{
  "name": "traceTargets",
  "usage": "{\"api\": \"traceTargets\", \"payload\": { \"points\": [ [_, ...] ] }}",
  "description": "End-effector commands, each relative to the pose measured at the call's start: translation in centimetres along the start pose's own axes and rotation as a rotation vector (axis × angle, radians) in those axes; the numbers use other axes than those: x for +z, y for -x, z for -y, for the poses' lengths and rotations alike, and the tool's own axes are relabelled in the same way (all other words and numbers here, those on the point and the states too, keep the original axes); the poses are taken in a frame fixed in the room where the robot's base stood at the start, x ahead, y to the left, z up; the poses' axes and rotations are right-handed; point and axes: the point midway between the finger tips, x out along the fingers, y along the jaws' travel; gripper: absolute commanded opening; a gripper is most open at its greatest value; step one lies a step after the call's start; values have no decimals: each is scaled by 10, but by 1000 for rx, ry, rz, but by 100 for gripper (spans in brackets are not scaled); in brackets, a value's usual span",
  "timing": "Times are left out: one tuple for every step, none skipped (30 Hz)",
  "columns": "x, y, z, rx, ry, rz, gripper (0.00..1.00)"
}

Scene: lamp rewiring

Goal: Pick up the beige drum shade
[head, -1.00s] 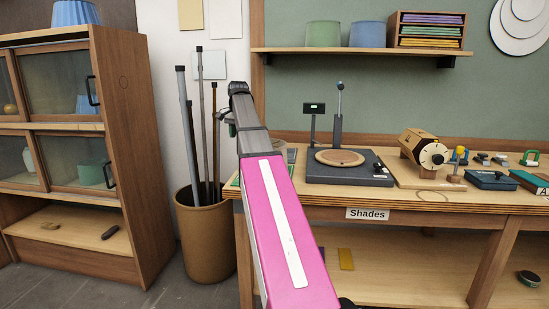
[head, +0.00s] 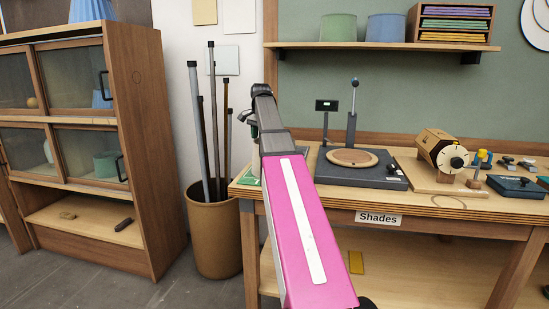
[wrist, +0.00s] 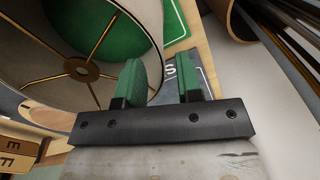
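In the wrist view, the beige drum shade (wrist: 45,68) fills the upper left. I look into its open end, where brass spokes meet at a hub (wrist: 81,69). My gripper (wrist: 160,76) has two green-padded fingers standing apart. The left finger overlaps the shade's inside and the right finger is outside it. The shade's right wall edge passes between them, with a gap still showing. I cannot tell whether either pad touches the wall. In the head view, my arm hides the shade and most of the gripper.
A workbench (head: 395,203) labelled "Shades" carries a dark turntable unit (head: 355,173) right of my arm. A tan bin of poles (head: 214,240) stands left of the bench, beside a wooden cabinet (head: 150,140). In the wrist view, a green mat (wrist: 174,22) lies beyond the fingers.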

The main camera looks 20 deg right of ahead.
Motion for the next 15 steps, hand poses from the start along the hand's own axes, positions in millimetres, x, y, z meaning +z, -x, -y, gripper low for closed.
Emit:
{"api": "traceTargets", "payload": {
  "points": [
    [2,-8,-1,2,0,2,33],
    [2,-13,-1,2,0,2,33],
    [2,-19,0,1,0,1,33],
    [3,-23,0,1,0,1,33],
    [2,-27,0,1,0,1,33],
    [2,-32,0,1,0,1,33],
    [2,-35,0,1,0,1,33],
    [2,-38,0,1,0,1,33],
    [2,-40,0,1,0,1,33],
    [2,-40,0,0,0,0,33],
    [2,-41,0,0,0,0,33],
    [1,-41,0,0,0,0,33],
    [1,-40,0,0,0,0,33],
    [1,-40,0,0,0,0,33],
    [1,-40,0,0,0,0,33]
  ]
}}
